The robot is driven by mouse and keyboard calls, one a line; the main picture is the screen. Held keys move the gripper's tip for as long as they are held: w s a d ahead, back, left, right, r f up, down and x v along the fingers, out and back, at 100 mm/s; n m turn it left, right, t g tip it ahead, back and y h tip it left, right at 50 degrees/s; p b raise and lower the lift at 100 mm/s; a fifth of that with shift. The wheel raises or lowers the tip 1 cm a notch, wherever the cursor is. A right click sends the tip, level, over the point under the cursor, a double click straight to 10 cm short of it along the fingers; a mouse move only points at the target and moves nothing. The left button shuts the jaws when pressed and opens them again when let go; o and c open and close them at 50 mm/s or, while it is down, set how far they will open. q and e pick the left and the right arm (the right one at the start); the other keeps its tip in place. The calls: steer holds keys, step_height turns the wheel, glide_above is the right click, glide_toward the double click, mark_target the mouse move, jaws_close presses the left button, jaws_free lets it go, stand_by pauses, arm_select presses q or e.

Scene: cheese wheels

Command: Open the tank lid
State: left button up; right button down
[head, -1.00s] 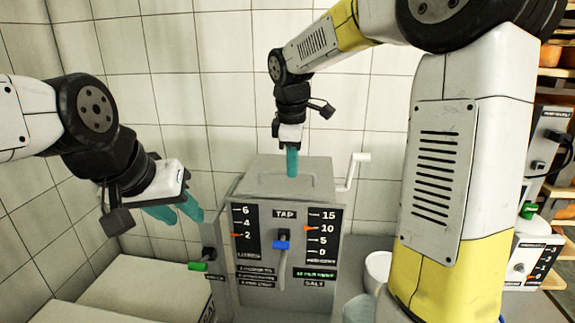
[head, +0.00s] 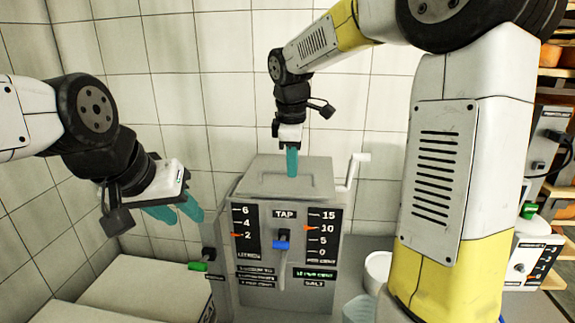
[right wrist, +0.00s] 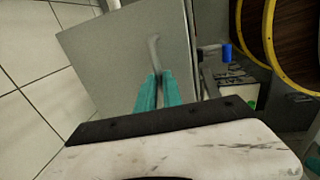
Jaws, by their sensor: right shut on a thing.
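The tank (head: 322,273) is a grey box with scales and a tap on its front, in the middle of the head view. Its grey lid (head: 262,183) looks flat on top. My right gripper (head: 292,172) points down at the lid from above. In the right wrist view, its teal fingers (right wrist: 157,85) are shut on a thin grey handle (right wrist: 153,48) on the lid (right wrist: 112,52). The fingers hide the gripped part. My left gripper (head: 178,212) is left of the tank, empty, its two fingers apart.
A white crank (head: 356,160) sticks up at the tank's right side. The blue tap handle (head: 281,245) is on the front. A green-ended lever (head: 198,266) is at the lower left. A white bucket (head: 378,268) stands to the right. Tiled walls close off the back and left.

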steer(key=shift+r, duration=0.1)
steer(key=shift+w+r, duration=0.2)
steer(key=shift+r, duration=0.25)
steer(key=w+d+r, duration=0.1)
steer(key=w+r, duration=0.6)
steer(key=r, duration=0.2)
steer(key=shift+w+d+r, duration=0.2)
steer(key=shift+d, duration=0.15)
steer(key=c, duration=1.5)
jaws_free()
steer(key=shift+r, duration=0.15)
